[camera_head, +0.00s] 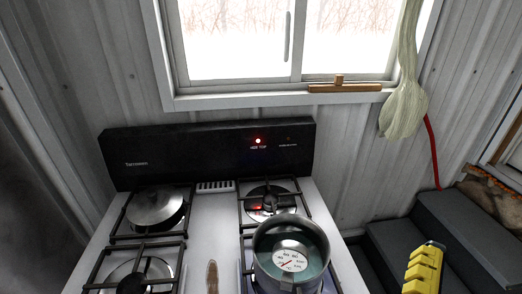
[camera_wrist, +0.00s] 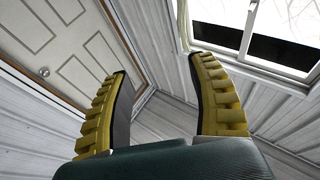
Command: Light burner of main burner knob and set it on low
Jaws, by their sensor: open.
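The gas stove (camera_head: 205,240) stands below the window with its black back panel (camera_head: 205,160), where a small red light (camera_head: 258,141) is lit. No burner knob shows in either view; the stove's front is out of the picture. The back right burner (camera_head: 268,195) has a small red glow and no pot on it. My gripper (camera_head: 425,268) is at the lower right in the head view, beside the stove and apart from it. In the wrist view my gripper (camera_wrist: 160,66) has its two yellow fingers spread with nothing between them.
A pot with a thermometer dial (camera_head: 290,255) sits on the right side of the stove, and a lidded pan (camera_head: 155,207) at back left. A wooden-handled item (camera_head: 212,275) lies between. Dark steps (camera_head: 460,225) are at right. A door (camera_wrist: 65,45) shows in the wrist view.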

